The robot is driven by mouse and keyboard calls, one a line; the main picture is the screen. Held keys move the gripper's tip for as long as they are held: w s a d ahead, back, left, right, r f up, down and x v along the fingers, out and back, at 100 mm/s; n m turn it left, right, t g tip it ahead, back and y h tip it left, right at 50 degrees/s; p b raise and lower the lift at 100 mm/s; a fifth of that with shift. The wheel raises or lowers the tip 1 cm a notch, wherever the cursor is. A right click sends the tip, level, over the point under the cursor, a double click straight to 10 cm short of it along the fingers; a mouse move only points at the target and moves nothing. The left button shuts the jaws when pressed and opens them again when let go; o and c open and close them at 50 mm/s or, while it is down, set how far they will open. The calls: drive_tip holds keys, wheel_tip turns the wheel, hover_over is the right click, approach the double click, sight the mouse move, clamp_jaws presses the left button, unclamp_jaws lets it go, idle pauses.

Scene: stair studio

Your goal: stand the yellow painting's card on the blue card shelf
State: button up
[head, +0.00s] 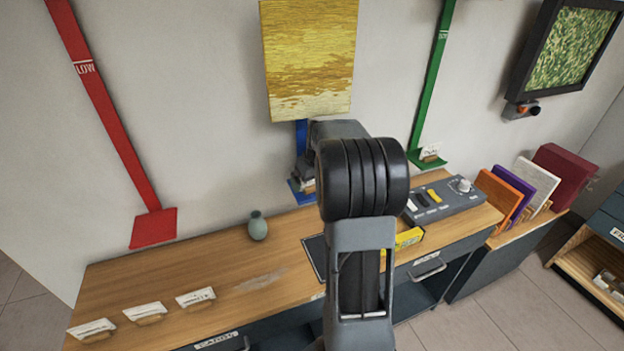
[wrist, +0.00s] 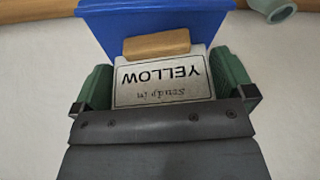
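The yellow painting (head: 309,60) hangs on the wall above the blue card shelf (head: 298,192). In the wrist view the card (wrist: 163,83) reads "YELLOW, Study in", upside down in the picture, with a wooden foot (wrist: 156,43) at its far edge. My gripper (wrist: 160,88) has its green fingers against the card's two side edges, so it looks shut on it. The foot is over the blue shelf (wrist: 120,25); I cannot tell whether it rests there. In the head view my gripper (head: 304,172) is at the shelf, partly hidden by my arm.
Below is a wooden counter (head: 200,265) with a green vase (head: 258,225), several cards (head: 145,312) at the left and a grey control box (head: 445,200). A red shelf (head: 153,228) is left, a green shelf (head: 428,160) with a card right.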

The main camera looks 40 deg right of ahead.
drive_tip(key=v, duration=0.7)
drive_tip(key=shift+r, duration=0.25)
drive_tip(key=s+a+f, duration=0.2)
drive_tip(key=s+a, duration=0.6)
drive_tip(key=a, duration=0.3)
drive_tip(key=s+a+f+n, duration=0.1)
drive_tip(key=s+a+f, duration=0.1)
drive_tip(key=s+a, duration=0.6)
drive_tip(key=shift+s+a+f, duration=0.3)
drive_tip(key=shift+s+a, duration=0.1)
drive_tip(key=shift+a, duration=1.85)
